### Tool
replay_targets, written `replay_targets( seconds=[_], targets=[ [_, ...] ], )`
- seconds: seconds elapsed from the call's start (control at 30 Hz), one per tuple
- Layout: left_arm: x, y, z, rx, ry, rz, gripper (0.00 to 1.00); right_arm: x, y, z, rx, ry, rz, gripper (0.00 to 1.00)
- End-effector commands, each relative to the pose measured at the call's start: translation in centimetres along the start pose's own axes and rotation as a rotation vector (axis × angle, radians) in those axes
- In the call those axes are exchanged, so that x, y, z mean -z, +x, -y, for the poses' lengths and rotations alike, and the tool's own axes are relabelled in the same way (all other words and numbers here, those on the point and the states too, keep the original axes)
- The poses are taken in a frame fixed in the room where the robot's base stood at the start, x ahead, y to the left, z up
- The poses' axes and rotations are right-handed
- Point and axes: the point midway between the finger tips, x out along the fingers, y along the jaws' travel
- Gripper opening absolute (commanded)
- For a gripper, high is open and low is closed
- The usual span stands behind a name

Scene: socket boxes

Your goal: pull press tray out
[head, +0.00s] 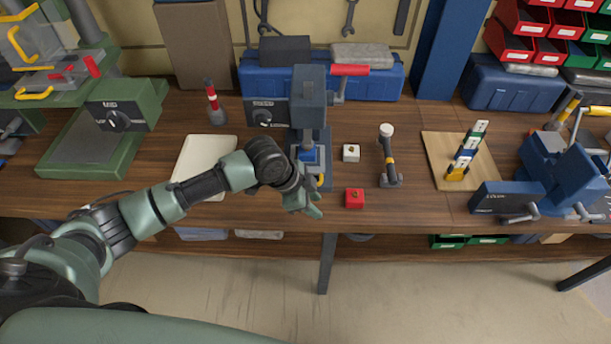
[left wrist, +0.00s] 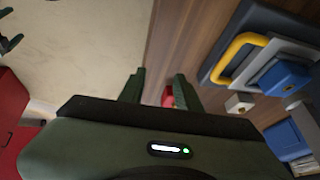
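The press (head: 308,97) stands on the bench, dark blue-grey, with a red-handled lever at its right. Its tray, a grey plate (left wrist: 267,57) with a yellow loop handle (left wrist: 235,52), sits low at the press's front; a blue block (left wrist: 286,77) is on it. In the head view the yellow handle (head: 320,178) is partly hidden by my left arm. My left gripper (head: 308,203) is at the bench's front edge, just in front of the handle, apart from it. In the left wrist view its fingers (left wrist: 157,86) are spread and empty. Two spread dark green fingers, seemingly my right gripper (left wrist: 9,28), show at the left edge.
A red block (head: 354,198) and a pale block (head: 351,152) lie right of the tray. A small upright tool (head: 388,158) stands further right. A cream-coloured board (head: 203,160) lies left of the press, partly under my arm. Bare bench lies around the red block.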

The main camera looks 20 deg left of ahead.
Motion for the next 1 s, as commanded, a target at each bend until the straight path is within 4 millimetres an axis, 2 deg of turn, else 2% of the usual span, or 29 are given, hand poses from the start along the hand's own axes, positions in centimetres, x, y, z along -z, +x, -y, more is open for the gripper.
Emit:
replay_targets(
  seconds=[0.03,0.1,0.2,0.33,0.47,0.8,1.0],
  targets=[
    [-0.4,-1.6,2.4,0.015,0.025,0.017,0.33,-0.1,-0.3,0.0,0.0,0.0,0.001,0.93],
    [-1.0,-3.1,4.6,0.017,0.051,0.031,0.33,-0.1,-0.5,0.0,0.0,0.0,0.002,0.93],
    [-1.8,-4.9,6.9,0.022,0.067,0.043,0.33,-0.2,-0.6,0.0,0.0,0.0,0.003,0.93],
    [-2.3,-5.9,8.2,0.024,0.074,0.048,0.33,-0.2,-0.7,0.0,0.0,0.001,0.003,0.93],
    [-2.3,-5.0,8.4,0.021,0.073,0.048,0.33,-0.1,-1.1,0.0,0.001,0.001,0.004,0.93],
    [-2.5,0.2,8.5,0.022,0.073,0.047,0.33,-0.1,-2.1,0.2,0.003,0.002,0.004,0.93],
    [-2.7,1.6,8.5,0.023,0.074,0.047,0.33,0.0,-2.3,0.4,0.005,0.003,0.003,0.93]
  ],
)
